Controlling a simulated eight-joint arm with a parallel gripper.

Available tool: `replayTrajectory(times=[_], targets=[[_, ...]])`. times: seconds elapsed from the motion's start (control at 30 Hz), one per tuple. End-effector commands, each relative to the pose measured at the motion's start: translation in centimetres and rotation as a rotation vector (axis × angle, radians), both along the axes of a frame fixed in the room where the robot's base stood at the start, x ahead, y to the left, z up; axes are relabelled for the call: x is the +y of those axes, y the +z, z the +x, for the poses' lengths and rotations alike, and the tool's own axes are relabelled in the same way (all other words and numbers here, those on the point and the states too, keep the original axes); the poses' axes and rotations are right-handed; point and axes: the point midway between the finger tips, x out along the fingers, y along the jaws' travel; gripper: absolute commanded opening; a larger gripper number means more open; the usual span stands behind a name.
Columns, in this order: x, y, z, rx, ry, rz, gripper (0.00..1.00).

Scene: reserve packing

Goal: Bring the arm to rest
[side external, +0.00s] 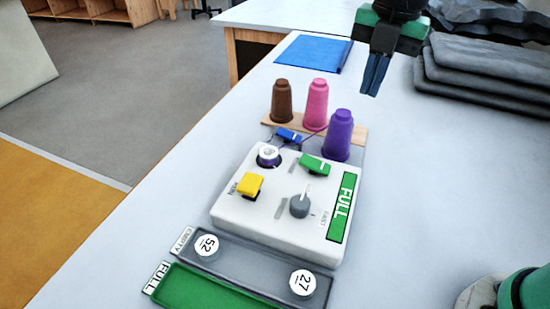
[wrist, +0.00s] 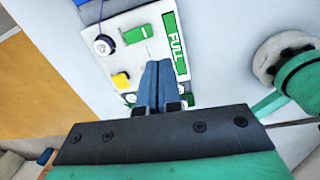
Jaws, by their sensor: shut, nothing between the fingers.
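My gripper (side external: 375,76) is shut and empty. It hangs in the air at the upper right of the side view, above the white table (side external: 400,200) and apart from everything on it. In the wrist view its two blue fingers (wrist: 158,75) lie together and cover part of the white panel box (wrist: 103,60). In the side view this box (side external: 240,212) sits on the table with a yellow block (side external: 249,185), a green switch (side external: 314,165), a grey knob (side external: 299,206) and a green FULL label (side external: 341,210).
Brown (side external: 282,100), pink (side external: 316,104) and purple (side external: 338,135) spools stand behind the box. In front are a grey tray (side external: 250,265) with discs marked 52 and 27 and a green tray (side external: 205,290). A blue folder (side external: 312,54) and grey stacked slabs (side external: 480,80) lie farther back.

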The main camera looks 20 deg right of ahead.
Motion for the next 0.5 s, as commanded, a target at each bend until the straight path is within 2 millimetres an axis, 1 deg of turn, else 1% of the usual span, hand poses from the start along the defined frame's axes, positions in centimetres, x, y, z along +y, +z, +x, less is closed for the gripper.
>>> replayTrajectory(times=[0.07, 0.17, 0.2, 0.27, 0.3, 0.37, 0.4, 0.5], targets=[[-0.7, -0.5, -0.4, -0.037, -0.177, 0.020, 0.00], [-2.0, -1.4, -1.1, -0.104, -0.510, 0.074, 0.00], [-2.5, -1.9, -1.4, -0.133, -0.661, 0.107, 0.00], [-3.3, -2.6, -1.9, -0.172, -0.890, 0.166, 0.00], [-3.8, -3.1, -2.2, -0.198, -1.040, 0.211, 0.00], [-4.5, -3.9, -2.8, -0.227, -1.260, 0.288, 0.00], [-4.9, -4.5, -3.1, -0.245, -1.398, 0.342, 0.00], [-5.8, -5.7, -3.8, -0.269, -1.701, 0.481, 0.00]])
